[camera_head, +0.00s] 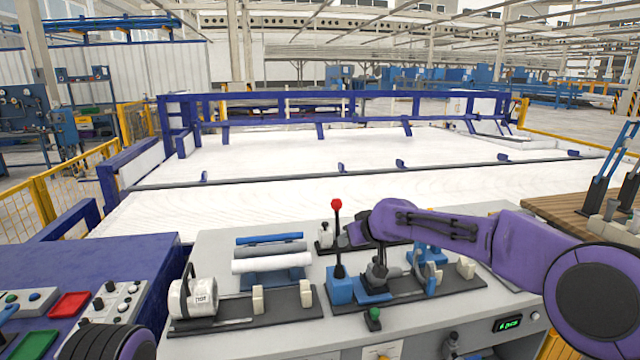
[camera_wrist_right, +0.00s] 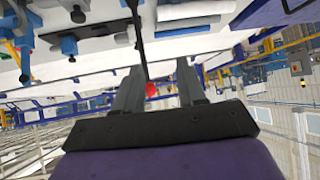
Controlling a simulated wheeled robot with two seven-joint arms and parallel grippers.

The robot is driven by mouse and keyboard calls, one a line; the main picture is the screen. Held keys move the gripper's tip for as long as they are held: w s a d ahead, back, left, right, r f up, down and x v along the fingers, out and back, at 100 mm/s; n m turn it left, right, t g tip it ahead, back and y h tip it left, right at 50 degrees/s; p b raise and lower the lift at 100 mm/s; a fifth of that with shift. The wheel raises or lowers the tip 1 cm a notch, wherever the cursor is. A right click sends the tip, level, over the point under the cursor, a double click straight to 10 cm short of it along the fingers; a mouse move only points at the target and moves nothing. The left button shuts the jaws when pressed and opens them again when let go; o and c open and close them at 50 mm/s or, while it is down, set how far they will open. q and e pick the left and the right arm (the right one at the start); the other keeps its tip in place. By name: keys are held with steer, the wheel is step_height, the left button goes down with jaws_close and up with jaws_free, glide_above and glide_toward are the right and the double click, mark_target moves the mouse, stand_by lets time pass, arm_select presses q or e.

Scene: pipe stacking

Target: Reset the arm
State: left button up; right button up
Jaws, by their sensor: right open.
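My right arm reaches in from the right in the head view, its gripper (camera_head: 355,234) over the grey bench. The right gripper is open; its two grey fingers (camera_wrist_right: 160,68) show apart in the wrist view. A lever with a red knob (camera_head: 336,204) stands just left of the gripper. In the wrist view the red knob (camera_wrist_right: 151,90) appears between the fingers; I cannot tell whether they touch. A blue pipe (camera_head: 269,238), a grey pipe (camera_head: 270,249) and a white pipe (camera_head: 270,265) lie on a rack on the bench. My left gripper is out of view.
A white cylinder fixture (camera_head: 192,298) stands at the bench's left. The blue lever base (camera_head: 340,288) and a small green-topped button (camera_head: 374,318) are near the middle. A control panel with a red tray (camera_head: 69,305) is at the left. A large white bed with blue rails (camera_head: 300,160) lies behind.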

steer(key=s+d+f+m+h+b, duration=0.1)
steer(key=s+d+f+m, duration=0.3)
steer(key=f, duration=0.5)
steer(key=s+d+f+m+t+h, duration=0.1)
steer(key=s+f+m, duration=0.1)
steer(key=s+f, duration=0.55)
steer(key=s+d+f+m+h+b, duration=0.1)
steer(key=s+d+f+m, duration=0.25)
steer(key=f, duration=0.75)
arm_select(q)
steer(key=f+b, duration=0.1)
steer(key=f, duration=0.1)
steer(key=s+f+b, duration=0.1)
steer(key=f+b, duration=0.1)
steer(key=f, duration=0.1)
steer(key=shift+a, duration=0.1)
arm_select(e)
steer(key=s+d+f+g+h, duration=0.1)
steer(key=s+d+f, duration=0.3)
steer(key=s, duration=0.8)
steer(key=s+d+f+m+g+h, duration=0.1)
steer(key=s+d+f, duration=0.4)
steer(key=s, duration=0.8)
steer(key=s+d+f+g+h, duration=0.2)
steer(key=s+d+f+g, duration=0.2)
steer(key=s+f, duration=0.4)
steer(key=s, duration=0.5)
steer(key=shift+d+g+h, duration=0.2)
steer(key=shift+g+h, duration=0.1)
steer(key=shift+g, duration=0.1)
